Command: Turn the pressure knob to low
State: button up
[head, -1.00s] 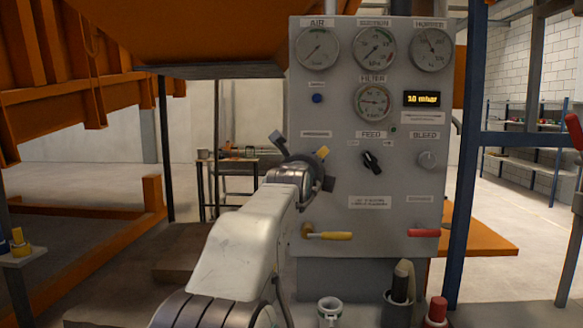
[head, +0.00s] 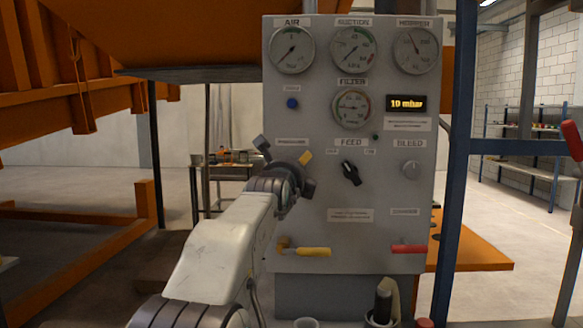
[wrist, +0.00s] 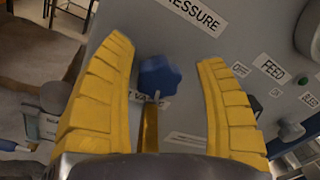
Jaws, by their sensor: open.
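The pressure knob (wrist: 158,75) is a blue lobed knob below the PRESSURE label in the wrist view. It sits between the two yellow fingers of my gripper (wrist: 163,50), with a visible gap on each side. The gripper is open and holds nothing. In the head view my gripper (head: 285,152) is in front of the left side of the grey control panel (head: 400,225), and it hides the pressure knob. No pointer or low mark on the knob can be read.
The black FEED knob (head: 350,172) and grey BLEED knob (head: 411,169) are right of my gripper. A yellow lever (head: 312,252) and a red lever (head: 408,249) stick out lower down. A blue post (head: 460,150) stands at the panel's right. The display (head: 406,103) reads 10 mbar.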

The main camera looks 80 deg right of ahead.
jog(key=shift+d, duration=0.35)
jog(key=shift+a, duration=0.1)
jog(key=shift+c, duration=0.3)
jog(key=c, duration=1.1)
